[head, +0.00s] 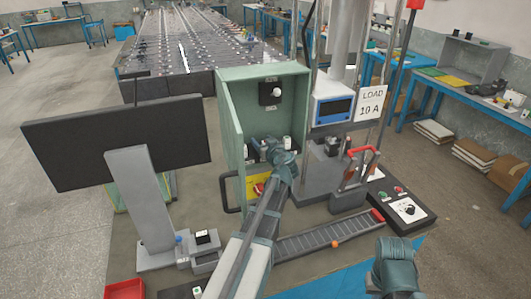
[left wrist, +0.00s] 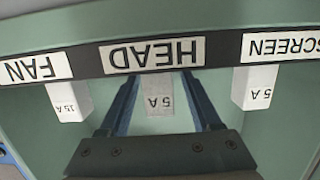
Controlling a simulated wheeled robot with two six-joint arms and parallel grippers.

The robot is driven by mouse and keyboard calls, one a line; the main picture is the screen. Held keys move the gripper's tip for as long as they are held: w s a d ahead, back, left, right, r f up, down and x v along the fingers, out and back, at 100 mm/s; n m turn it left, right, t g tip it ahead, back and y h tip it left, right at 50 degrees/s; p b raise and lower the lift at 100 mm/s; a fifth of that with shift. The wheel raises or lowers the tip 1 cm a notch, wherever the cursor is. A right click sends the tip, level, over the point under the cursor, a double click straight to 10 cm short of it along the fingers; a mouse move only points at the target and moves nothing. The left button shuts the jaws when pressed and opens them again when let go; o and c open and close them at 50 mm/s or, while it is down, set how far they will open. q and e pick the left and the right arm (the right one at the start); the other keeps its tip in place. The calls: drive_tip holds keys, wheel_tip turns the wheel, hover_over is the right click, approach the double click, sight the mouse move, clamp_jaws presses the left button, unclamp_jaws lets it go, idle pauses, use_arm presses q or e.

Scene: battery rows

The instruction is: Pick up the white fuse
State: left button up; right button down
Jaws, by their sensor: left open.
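A green fuse box (head: 229,135) stands open in the head view. In the left wrist view, upside-down labels read FAN, HEAD and SCREEN. A white 15 A fuse (left wrist: 68,101) sits at FAN and a white 5 A fuse (left wrist: 255,87) at SCREEN. A greyer, shaded 5 A fuse (left wrist: 159,100) sits at HEAD. My left gripper (left wrist: 161,82) is open, with one finger on each side of the HEAD fuse and gaps visible. In the head view my left gripper (head: 279,150) reaches into the box and hides part of its inside.
A dark monitor (head: 115,142) stands left of the box. A meter (head: 334,110) with a LOAD 10 A sign (head: 370,102) stands to its right. A red-handled switch (head: 364,152) and a grey ribbed strip (head: 325,238) are nearby. A red tray (head: 125,289) lies at front left.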

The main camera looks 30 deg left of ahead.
use_arm(q)
drive_tip(key=shift+c, duration=0.3)
clamp_jaws()
drive_tip(key=shift+r, duration=0.1)
